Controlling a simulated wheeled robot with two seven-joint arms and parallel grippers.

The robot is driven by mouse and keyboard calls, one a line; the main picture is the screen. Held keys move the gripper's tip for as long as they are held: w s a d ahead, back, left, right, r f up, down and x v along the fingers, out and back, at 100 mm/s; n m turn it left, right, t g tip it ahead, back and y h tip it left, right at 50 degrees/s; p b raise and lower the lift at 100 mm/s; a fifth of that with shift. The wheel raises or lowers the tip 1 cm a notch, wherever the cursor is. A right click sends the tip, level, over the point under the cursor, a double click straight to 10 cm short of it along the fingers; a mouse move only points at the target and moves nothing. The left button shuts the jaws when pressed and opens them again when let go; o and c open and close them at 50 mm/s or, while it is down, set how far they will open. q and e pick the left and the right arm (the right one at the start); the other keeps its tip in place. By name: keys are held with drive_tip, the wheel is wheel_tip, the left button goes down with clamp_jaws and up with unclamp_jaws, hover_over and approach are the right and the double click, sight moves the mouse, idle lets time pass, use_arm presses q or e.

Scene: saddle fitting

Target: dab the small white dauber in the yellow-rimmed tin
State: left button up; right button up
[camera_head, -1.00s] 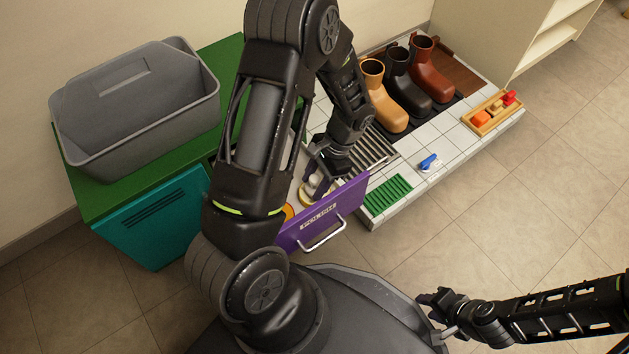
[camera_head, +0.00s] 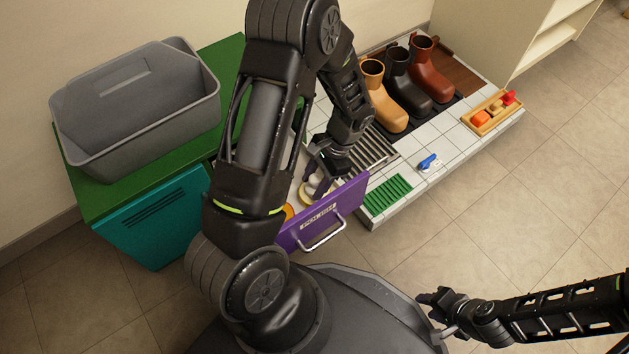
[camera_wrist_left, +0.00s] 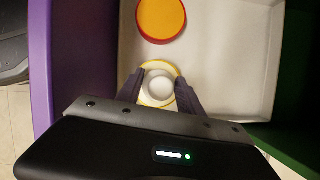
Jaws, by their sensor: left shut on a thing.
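The small white dauber (camera_wrist_left: 160,87) is between the fingers of my left gripper (camera_wrist_left: 160,92), which is shut on it, in the left wrist view. The yellow-rimmed tin (camera_wrist_left: 160,65) lies right under the dauber, with its rim showing around it. I cannot tell whether the dauber touches the tin's contents. In the head view my left gripper (camera_head: 316,183) reaches down into the open purple-fronted drawer (camera_head: 347,204), and the tin is mostly hidden. My right gripper (camera_head: 430,301) is away at the lower right, over the floor; its jaw opening is unclear.
An orange tin with a red rim (camera_wrist_left: 160,18) lies in the same drawer. A grey bin (camera_head: 135,110) stands on the green-topped cabinet (camera_head: 85,188). Boots (camera_head: 405,85), a green ribbed pad (camera_head: 388,195), a blue item (camera_head: 428,162) and a wooden tray (camera_head: 476,124) occupy the tiled platform.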

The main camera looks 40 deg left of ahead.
sight(314, 178)
idle(0.3)
use_arm(q)
wheel_tip(314, 178, up, 5)
drive_tip(key=p, duration=0.5)
drive_tip(key=shift+r, duration=0.15)
drive_tip(key=shift+r+p, duration=0.65)
drive_tip(key=shift+r, duration=0.2)
